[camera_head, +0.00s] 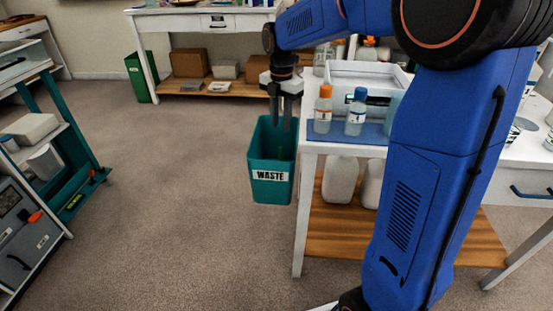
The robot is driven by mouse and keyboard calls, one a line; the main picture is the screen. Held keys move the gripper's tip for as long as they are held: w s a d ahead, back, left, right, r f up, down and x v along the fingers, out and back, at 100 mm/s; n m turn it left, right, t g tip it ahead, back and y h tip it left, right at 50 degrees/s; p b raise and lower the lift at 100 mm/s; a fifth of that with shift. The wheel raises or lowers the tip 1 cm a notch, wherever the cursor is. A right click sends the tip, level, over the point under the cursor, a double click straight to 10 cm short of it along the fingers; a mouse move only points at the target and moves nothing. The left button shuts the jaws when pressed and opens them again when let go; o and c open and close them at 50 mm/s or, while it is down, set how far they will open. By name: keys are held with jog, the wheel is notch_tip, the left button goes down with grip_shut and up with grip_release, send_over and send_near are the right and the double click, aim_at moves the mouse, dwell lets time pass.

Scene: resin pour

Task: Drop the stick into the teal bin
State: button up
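The teal bin (271,190) stands on the floor left of the white table, with a "WASTE" label on its front. My gripper (280,122) points down over the bin's mouth, with its fingertips at about rim height in the picture. A gap shows between its two dark fingers, and I see nothing held between them. I cannot make out the stick for sure; the inside of the bin is dark and mostly hidden by its front wall.
The white table (309,155) right of the bin holds an orange-capped bottle (323,113) and a blue-capped bottle (355,115) on a blue mat. White jugs (340,178) stand on its lower shelf. A teal cart (82,165) stands at left. The floor between is clear.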

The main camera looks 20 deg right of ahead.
notch_tip(320, 180, up, 17)
jog(key=shift+r, duration=0.2)
dwell(0.5)
